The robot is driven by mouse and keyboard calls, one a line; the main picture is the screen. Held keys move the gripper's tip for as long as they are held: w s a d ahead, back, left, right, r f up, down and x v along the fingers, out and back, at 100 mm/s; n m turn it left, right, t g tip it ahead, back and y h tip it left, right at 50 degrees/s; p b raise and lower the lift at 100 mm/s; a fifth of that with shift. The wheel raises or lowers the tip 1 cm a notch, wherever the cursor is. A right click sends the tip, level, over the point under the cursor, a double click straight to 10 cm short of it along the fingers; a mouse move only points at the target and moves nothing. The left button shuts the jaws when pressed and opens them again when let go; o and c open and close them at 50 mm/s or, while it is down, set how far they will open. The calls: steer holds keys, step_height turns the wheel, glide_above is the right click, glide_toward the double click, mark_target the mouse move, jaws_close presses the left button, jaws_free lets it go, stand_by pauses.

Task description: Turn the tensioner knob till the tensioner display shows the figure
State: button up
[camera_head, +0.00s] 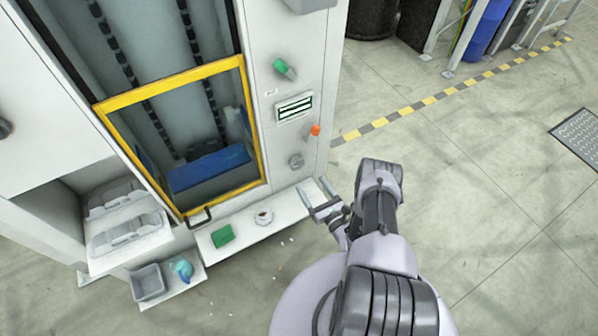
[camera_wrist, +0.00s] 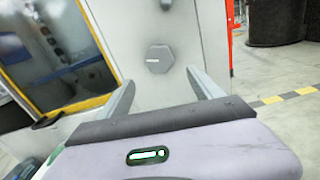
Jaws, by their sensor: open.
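A grey hexagonal knob (camera_head: 296,161) sits low on the white machine panel. In the wrist view this knob (camera_wrist: 158,59) shows a pale mark on its face and lies ahead, between the lines of my fingers. My gripper (camera_head: 314,188) is open and empty, below and to the right of the knob in the head view. In the wrist view the fingers of my gripper (camera_wrist: 160,78) stand apart from the knob. A display (camera_head: 294,108) with several dark green rows is above the knob; its text is too small to read. No label shows which knob is the tensioner's.
A green knob (camera_head: 284,69) and an orange knob (camera_head: 315,130) are on the same panel. A yellow-framed window (camera_head: 178,78) is left of it. A white ledge (camera_head: 290,207) below carries a green block (camera_head: 222,236) and a small round item (camera_head: 263,218). Floor at right is open.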

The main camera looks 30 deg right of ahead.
mark_target(298, 167)
steer(key=w+b, duration=0.1)
steer(key=w, duration=0.3)
steer(key=w+b, duration=0.1)
steer(key=w, duration=0.3)
steer(key=shift+a+f+b, duration=0.15)
steer(key=shift+b, duration=0.25)
steer(key=shift+w, duration=0.65)
steer(key=c, duration=1.4)
